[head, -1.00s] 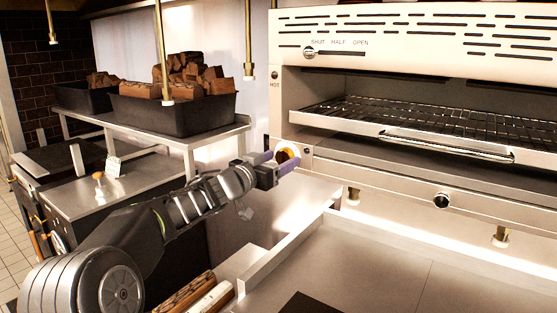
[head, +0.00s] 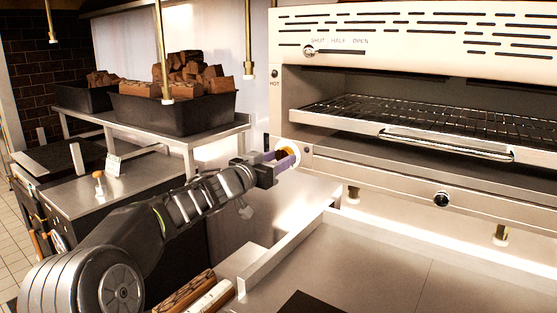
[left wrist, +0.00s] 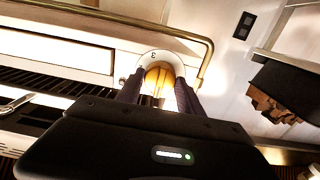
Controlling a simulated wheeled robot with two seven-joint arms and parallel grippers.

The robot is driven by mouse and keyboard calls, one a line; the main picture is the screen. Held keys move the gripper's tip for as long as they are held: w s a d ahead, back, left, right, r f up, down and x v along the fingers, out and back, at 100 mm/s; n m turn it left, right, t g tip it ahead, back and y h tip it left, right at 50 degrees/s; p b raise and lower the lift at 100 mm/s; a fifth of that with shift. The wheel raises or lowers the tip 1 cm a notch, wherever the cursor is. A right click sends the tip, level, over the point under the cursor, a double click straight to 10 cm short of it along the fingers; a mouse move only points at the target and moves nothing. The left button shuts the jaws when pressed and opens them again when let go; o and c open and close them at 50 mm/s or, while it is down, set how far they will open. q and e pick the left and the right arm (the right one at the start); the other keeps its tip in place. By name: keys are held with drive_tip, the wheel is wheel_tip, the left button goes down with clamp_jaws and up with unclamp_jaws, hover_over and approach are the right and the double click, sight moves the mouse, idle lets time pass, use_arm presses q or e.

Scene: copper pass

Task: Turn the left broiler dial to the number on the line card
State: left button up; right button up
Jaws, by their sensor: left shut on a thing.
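The left broiler dial (head: 291,152), a brass-coloured knob with a pale ring, sits at the left end of the broiler's (head: 400,175) front. In the left wrist view the knob (left wrist: 158,79) is between my purple fingers, and the digit 3 shows on the pale ring above it. My left gripper (head: 283,157) is shut on the dial. The dial's other markings are hidden or too small to read. A small white card (head: 113,164) stands on the left counter; its writing cannot be read. My right gripper is out of view.
Another dark knob (head: 441,199) is on the broiler's front, further right. A slider (head: 309,50) marked SHUT, HALF, OPEN is above. Dark bins of wood (head: 175,112) stand on the left shelf. A steel counter (head: 380,265) lies below the broiler.

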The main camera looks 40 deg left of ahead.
use_arm(q)
drive_tip(key=shift+m, duration=0.4)
drive_tip(key=m, duration=0.9)
drive_tip(key=shift+b, duration=0.3)
idle(0.4)
drive_tip(key=o, duration=1.4)
drive_tip(key=shift+s, duration=0.1)
drive_tip(key=s+b, duration=0.1)
drive_tip(key=s, duration=0.6)
drive_tip(key=shift+s, duration=0.3)
